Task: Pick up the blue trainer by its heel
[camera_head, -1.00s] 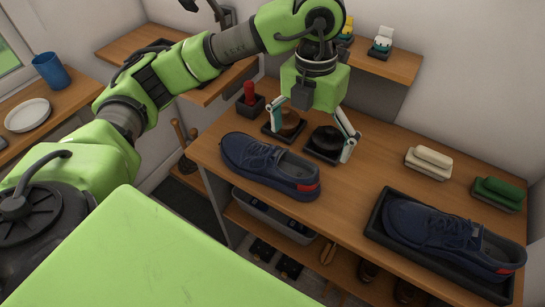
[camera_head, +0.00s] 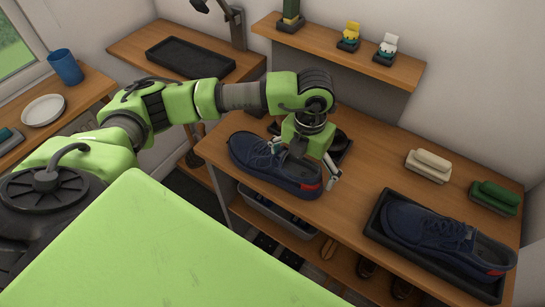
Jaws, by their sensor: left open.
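A dark blue trainer (camera_head: 262,162) with a red heel patch stands on the wooden bench, toe to the left and heel to the right. A second dark blue trainer (camera_head: 440,232), also with some red at the heel, lies in a black tray (camera_head: 374,226) at the right. My left gripper (camera_head: 318,170) is open and low over the heel end of the first trainer. I cannot tell whether a finger touches the shoe. My right gripper is not in view.
Dark round-topped items partly show behind my gripper. A cream brush (camera_head: 429,164) and a green brush (camera_head: 494,196) stand at the bench's back right. A shelf (camera_head: 350,62) hangs above. Bare bench top lies between the two trainers.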

